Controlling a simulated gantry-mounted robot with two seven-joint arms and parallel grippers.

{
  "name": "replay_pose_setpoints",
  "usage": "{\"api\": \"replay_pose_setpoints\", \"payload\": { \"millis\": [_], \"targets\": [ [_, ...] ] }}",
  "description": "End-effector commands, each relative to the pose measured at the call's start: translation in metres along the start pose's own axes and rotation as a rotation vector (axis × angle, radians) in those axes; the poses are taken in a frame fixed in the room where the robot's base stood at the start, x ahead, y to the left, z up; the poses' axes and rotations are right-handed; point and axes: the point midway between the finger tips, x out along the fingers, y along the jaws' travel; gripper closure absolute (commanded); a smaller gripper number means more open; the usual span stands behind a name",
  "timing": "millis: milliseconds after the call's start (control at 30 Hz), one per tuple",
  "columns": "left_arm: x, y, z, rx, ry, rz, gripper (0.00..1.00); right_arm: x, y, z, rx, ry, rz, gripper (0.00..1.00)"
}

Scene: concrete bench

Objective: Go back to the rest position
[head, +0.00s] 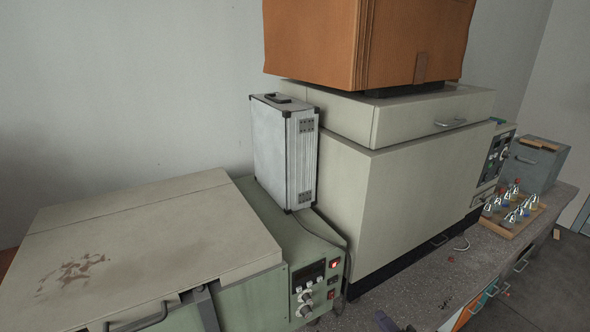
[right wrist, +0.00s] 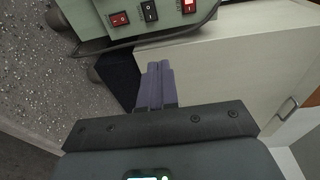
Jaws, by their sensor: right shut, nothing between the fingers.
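My right gripper (right wrist: 156,86) is shut and empty in the right wrist view, its two grey-purple fingers pressed together. It is in front of the pale cabinet oven (right wrist: 225,50) and near the green control panel (right wrist: 130,12) with its switches. In the head view only a small dark bit of the right gripper (head: 386,321) shows at the bottom edge, over the bench front. My left gripper is not seen in either view.
A green machine with a pale lid (head: 150,235) fills the left. A silver case (head: 284,150) stands on it. The pale oven (head: 400,190) carries an orange box (head: 365,45). A wooden tray (head: 510,228) of small flasks sits at the right on the speckled bench (head: 415,285).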

Motion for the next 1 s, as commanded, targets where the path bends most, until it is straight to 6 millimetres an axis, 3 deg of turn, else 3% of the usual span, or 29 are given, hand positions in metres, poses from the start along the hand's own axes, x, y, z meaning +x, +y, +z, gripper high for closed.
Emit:
{"api": "replay_pose_setpoints", "payload": {
  "millis": [33,200,400,633,833,1000],
  "targets": [
    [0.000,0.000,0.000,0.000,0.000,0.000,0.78,-0.011,0.025,0.011,0.018,-0.009,0.036,1.00],
    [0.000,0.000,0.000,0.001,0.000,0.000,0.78,-0.062,0.081,0.067,0.064,-0.026,0.143,1.00],
    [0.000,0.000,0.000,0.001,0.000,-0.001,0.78,-0.143,0.117,0.121,-0.237,-0.004,0.450,1.00],
    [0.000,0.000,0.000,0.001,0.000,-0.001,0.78,-0.224,0.110,0.146,-0.717,-0.179,0.805,1.00],
    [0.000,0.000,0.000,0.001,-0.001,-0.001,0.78,-0.267,0.091,0.150,-1.058,-0.458,0.976,1.00],
    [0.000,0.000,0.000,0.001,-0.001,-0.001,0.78,-0.298,0.101,0.150,-1.276,-0.750,1.056,1.00]
  ]
}}
